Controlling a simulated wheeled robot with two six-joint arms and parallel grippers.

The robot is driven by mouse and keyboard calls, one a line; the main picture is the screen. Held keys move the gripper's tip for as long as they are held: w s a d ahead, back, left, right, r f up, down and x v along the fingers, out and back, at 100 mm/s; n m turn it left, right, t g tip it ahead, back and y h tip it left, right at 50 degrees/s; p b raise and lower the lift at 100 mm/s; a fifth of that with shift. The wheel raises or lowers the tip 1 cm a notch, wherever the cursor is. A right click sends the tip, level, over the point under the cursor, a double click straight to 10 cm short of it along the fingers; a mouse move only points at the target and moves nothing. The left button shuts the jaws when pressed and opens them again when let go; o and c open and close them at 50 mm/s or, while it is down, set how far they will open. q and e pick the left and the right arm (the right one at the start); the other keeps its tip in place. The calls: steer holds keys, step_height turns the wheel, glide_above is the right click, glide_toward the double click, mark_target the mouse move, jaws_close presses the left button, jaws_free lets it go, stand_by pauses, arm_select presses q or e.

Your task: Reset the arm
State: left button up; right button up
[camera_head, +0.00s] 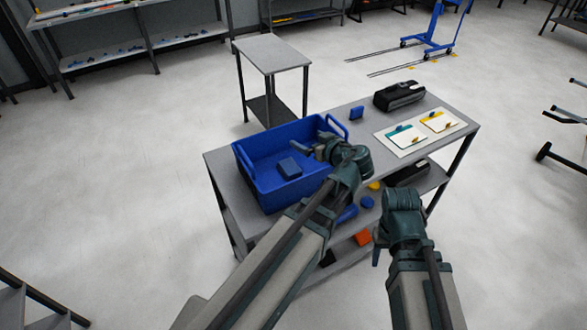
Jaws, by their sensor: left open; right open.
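My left arm reaches from the bottom of the head view over the table (222,165). Its gripper (308,149) is open and empty, over the right part of the blue crate (252,168). A small blue block (289,168) lies inside the crate, just below and left of this gripper and apart from it in the picture. My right arm is raised at the lower right, in front of the table's near edge. Its gripper (378,248) is open and points down. It is largely hidden behind the wrist, and I see nothing held in it.
On the table's right part are a black case (399,96), a small blue item (356,113) and a white board (391,145) with two cards. Orange (363,237) and blue items show at the lower shelf. A small grey side table (271,52) stands behind.

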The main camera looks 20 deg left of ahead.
arm_select(q)
steer(key=s+d+f+m+g+h, duration=0.4)
steer(key=s+d+f+m, duration=0.2)
steer(key=s, duration=0.4)
steer(key=s+d+f+m+g+h, duration=0.4)
steer(key=s+d+f+m, duration=0.3)
steer(key=s+d, duration=0.4)
steer(key=shift+f+m+h, duration=0.2)
steer(key=shift+m+h, duration=0.4)
steer(key=shift+h, duration=0.1)
